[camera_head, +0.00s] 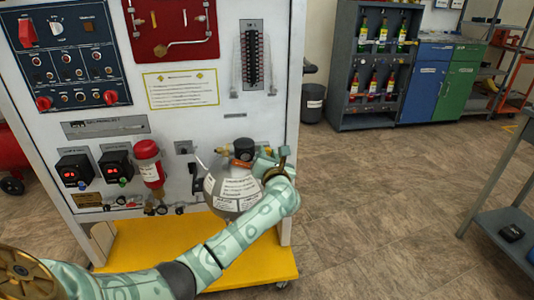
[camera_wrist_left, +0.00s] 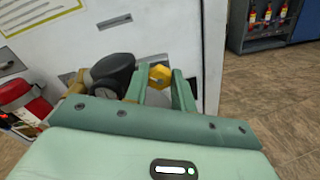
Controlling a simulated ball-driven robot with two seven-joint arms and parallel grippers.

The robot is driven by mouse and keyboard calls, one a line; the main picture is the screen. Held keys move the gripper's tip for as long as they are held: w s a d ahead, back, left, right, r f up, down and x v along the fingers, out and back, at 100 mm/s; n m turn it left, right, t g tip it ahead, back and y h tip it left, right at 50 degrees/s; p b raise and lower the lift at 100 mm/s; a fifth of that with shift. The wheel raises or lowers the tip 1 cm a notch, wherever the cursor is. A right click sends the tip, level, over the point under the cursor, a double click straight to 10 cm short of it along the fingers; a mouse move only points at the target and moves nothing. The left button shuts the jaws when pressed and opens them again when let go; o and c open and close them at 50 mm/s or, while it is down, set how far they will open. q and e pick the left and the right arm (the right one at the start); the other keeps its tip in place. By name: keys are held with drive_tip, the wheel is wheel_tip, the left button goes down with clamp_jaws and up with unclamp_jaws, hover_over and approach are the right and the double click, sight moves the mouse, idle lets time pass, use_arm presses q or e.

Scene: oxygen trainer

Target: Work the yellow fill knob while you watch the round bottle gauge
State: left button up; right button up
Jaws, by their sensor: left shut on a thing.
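The yellow fill knob (camera_wrist_left: 160,75) sits between the fingers of my left gripper (camera_wrist_left: 159,82) in the left wrist view, and the gripper is shut on it. In the head view my left gripper (camera_head: 271,157) is at the right of the bottle's top, where it hides most of the knob. The round bottle gauge (camera_wrist_left: 106,89) is just left of the gripper, under a black cap; its face is too small and dark to read. The grey bottle (camera_head: 232,188) with white labels stands against the panel, partly behind my arm. My right gripper is out of view.
The white trainer panel (camera_head: 270,110) stands on a yellow base (camera_head: 140,245). A red cylinder (camera_head: 149,165) is mounted left of the bottle. A grey table (camera_head: 505,175) stands at the far right. The floor between is clear.

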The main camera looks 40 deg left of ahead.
use_arm(q)
drive_tip(key=shift+r+m+p, duration=0.2)
drive_tip(key=shift+m+p, duration=0.1)
drive_tip(key=shift+m, duration=0.1)
drive_tip(key=shift+d+m+p, duration=0.1)
drive_tip(key=shift+m+p, duration=0.2)
drive_tip(key=shift+p, duration=0.05)
drive_tip(key=m+p, duration=0.3)
drive_tip(key=m, duration=0.1)
drive_tip(key=shift+f, duration=0.1)
drive_tip(key=shift+f+m+p, duration=0.15)
drive_tip(key=shift+m+p, duration=0.35)
drive_tip(key=shift+m, duration=0.55)
drive_tip(key=shift+f+m+p, duration=0.1)
drive_tip(key=shift+m+p, duration=0.4)
drive_tip(key=shift+m, duration=0.55)
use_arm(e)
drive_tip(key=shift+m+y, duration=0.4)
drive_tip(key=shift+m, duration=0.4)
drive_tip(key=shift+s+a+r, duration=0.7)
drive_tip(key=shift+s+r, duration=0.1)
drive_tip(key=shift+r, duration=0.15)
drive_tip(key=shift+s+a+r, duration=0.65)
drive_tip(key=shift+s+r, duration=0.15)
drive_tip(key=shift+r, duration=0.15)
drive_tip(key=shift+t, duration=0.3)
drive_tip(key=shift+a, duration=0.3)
